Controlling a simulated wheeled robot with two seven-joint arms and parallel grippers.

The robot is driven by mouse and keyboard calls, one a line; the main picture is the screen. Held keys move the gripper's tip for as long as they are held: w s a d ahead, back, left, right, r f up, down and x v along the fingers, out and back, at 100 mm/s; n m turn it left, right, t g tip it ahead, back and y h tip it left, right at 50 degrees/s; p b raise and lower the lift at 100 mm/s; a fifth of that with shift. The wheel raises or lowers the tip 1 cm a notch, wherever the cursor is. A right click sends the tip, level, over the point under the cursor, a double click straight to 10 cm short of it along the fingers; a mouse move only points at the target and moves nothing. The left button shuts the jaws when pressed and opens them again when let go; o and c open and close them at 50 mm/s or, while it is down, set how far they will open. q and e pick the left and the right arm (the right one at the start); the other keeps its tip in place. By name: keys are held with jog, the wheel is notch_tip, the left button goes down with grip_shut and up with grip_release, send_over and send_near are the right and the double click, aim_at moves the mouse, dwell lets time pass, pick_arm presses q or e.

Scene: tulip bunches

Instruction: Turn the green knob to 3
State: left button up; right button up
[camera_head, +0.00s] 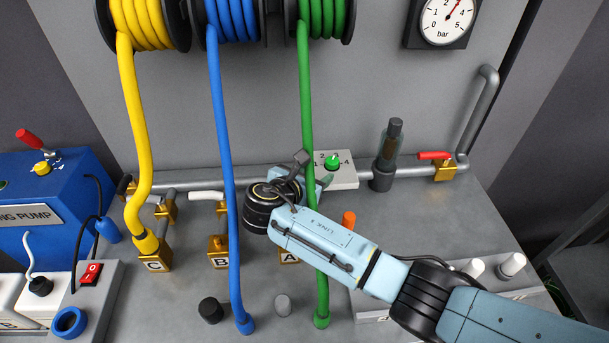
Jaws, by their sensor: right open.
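The green knob (333,164) sits on a small white dial plate (345,179) marked 1 to 4, behind the centre of the bench. Its pointer is too small to read surely. My right gripper (312,168) is just left of the plate, close to the knob. It is open, and no object shows between its fingers. Part of the gripper is hidden by my right wrist and the green hose. I cannot tell whether a finger touches the plate. My left gripper is not in view.
The green hose (308,100) hangs in front of my right gripper. The blue hose (222,130) and yellow hose (133,110) hang to the left. A grey pipe (405,173) with a red-handled valve (443,168) runs right of the dial. A pressure gauge (446,20) is above.

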jog(key=shift+v, duration=2.25)
jog(key=shift+w, duration=0.1)
